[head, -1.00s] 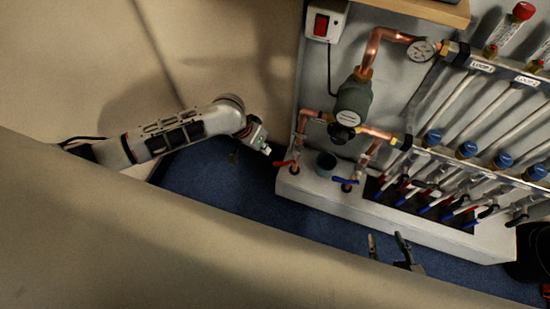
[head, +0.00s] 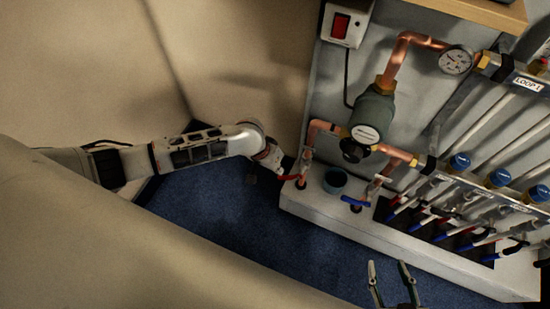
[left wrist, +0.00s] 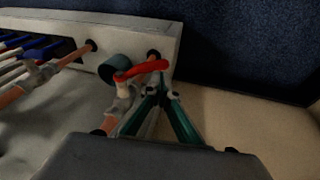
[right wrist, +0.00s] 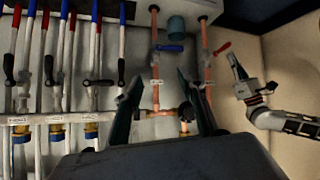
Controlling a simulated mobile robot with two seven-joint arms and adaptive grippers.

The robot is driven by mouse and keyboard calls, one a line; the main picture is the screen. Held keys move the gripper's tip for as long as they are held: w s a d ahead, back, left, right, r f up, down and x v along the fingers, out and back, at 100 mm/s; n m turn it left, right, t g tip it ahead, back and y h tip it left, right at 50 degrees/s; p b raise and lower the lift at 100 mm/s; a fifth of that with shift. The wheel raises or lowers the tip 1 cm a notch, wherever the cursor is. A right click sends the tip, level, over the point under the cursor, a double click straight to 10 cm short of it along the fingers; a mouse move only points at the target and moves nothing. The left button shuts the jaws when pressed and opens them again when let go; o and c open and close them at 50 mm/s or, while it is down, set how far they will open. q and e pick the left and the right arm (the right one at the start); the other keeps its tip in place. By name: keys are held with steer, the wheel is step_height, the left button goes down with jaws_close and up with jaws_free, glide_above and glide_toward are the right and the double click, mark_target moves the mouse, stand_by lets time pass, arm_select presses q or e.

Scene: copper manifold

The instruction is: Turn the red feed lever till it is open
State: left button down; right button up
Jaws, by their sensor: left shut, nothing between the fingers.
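The red feed lever (head: 288,178) sits on the left copper pipe, low at the left end of the manifold. In the left wrist view the lever (left wrist: 142,69) sticks out sideways from its valve, just beyond the fingertips. My left gripper (head: 279,169) is shut and empty, with its tips close beside the lever; I cannot tell whether they touch it. The left wrist view shows its closed fingers (left wrist: 162,92). The lever (right wrist: 222,48) also shows in the right wrist view, slanting off its pipe. My right gripper (head: 391,268) is open and empty, low in front of the manifold.
A blue lever (head: 355,201) is on the neighbouring pipe, with a dark cup (head: 334,181) between the two. A pump (head: 371,120) is above. Several red and blue handles stand to the right. The blue floor (head: 215,205) left of the manifold is clear.

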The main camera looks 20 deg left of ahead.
arm_select(q)
steer(key=shift+s+d+f, duration=0.1)
steer(key=shift+d+f, duration=0.3)
steer(key=shift+f, duration=0.2)
steer(key=shift+d, duration=0.1)
arm_select(e)
steer(key=shift+w+a+r, duration=0.2)
steer(key=shift+w+r, duration=0.1)
steer(key=shift+w, duration=0.05)
arm_select(q)
steer(key=shift+f+h+b, duration=0.2)
steer(key=shift+h+b, duration=0.1)
steer(key=shift+b, duration=0.05)
arm_select(e)
steer(key=shift+s+a+f, duration=0.2)
steer(key=shift+a+f, duration=0.05)
arm_select(q)
steer(key=shift+f, duration=0.15)
arm_select(e)
steer(key=shift+a+r, duration=0.1)
steer(key=shift+a, duration=0.05)
